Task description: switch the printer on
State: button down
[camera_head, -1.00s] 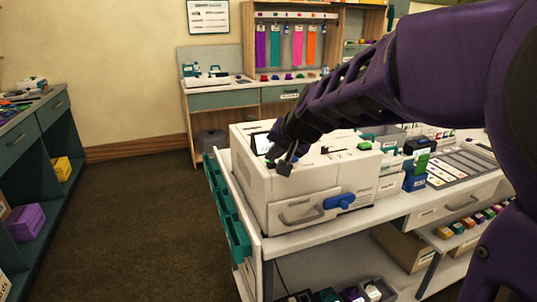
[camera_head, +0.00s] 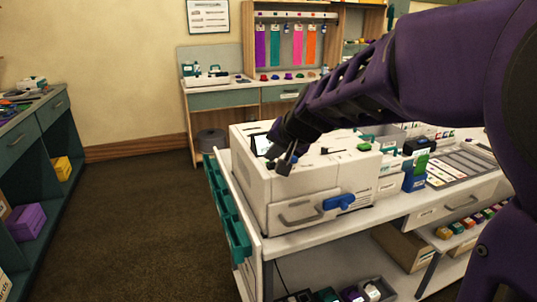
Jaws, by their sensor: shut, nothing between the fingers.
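The printer (camera_head: 305,185) is a white box on the near left corner of the workbench. It has a grey handle (camera_head: 297,216) and a blue lever (camera_head: 339,202) on its front. A dark-edged screen (camera_head: 262,143) shows on its top left, partly hidden behind my gripper. A green button-like part (camera_head: 364,146) is on its top right. My gripper (camera_head: 286,163) is shut and empty, pointing down at the printer's upper front edge. I cannot tell whether the fingertips touch the printer. My arm hides part of the printer's top.
Teal bins (camera_head: 229,215) hang on the bench's left side. Trays and a blue-and-green item (camera_head: 415,178) stand right of the printer. A teal-drawer cabinet (camera_head: 32,140) is at far left. The floor between (camera_head: 130,220) is clear.

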notch_tip(320, 180, up, 6)
jog(key=p, duration=0.4)
